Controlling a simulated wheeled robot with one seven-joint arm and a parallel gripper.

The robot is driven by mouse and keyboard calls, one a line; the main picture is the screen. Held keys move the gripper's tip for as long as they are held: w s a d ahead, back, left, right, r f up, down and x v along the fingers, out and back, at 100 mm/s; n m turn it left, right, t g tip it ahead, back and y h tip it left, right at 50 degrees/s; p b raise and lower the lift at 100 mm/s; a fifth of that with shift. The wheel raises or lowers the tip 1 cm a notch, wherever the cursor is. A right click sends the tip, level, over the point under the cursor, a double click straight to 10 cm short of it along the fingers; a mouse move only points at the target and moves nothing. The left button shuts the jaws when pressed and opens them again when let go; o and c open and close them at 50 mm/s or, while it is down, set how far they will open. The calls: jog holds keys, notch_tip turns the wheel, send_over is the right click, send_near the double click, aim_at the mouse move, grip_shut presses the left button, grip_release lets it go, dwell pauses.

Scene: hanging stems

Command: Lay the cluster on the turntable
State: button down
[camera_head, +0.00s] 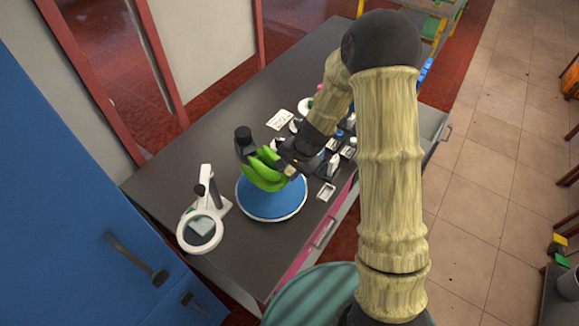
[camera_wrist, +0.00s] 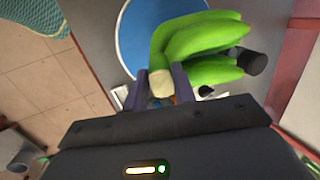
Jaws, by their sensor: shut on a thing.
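The cluster is a bunch of green bananas (camera_head: 265,172). It is at the turntable, over its far left part in the head view. My gripper (camera_head: 290,165) is shut on the bunch's stem. In the wrist view the pale cut stem end (camera_wrist: 161,84) sits between the fingers of my gripper (camera_wrist: 163,88), and the green fruit (camera_wrist: 205,45) spreads away to the upper right. The turntable (camera_head: 268,203) is a round blue disc with a white rim; it also shows behind the bunch in the wrist view (camera_wrist: 135,35). I cannot tell whether the fruit touches the disc.
A white ring magnifier (camera_head: 200,228) stands left of the turntable. A black cylinder (camera_head: 244,140) is close behind the bunch. Several small items and a white card (camera_head: 281,120) crowd the dark table (camera_head: 165,190) at the back and right.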

jog(key=shift+w, duration=0.1)
notch_tip(320, 180, down, 3)
jog(key=b, duration=0.2)
jog(key=shift+d+b, duration=0.1)
jog(key=shift+b, duration=0.3)
jog(key=shift+f+b, duration=0.5)
jog(key=shift+w+f, duration=0.1)
jog(key=shift+f, duration=0.15)
jog(key=shift+s+f+b, duration=0.1)
jog(key=shift+s+b, duration=0.1)
jog(key=shift+b, duration=0.15)
jog(key=c, duration=1.2)
grip_release()
jog(key=shift+o, duration=0.7)
jog(key=shift+f, duration=0.1)
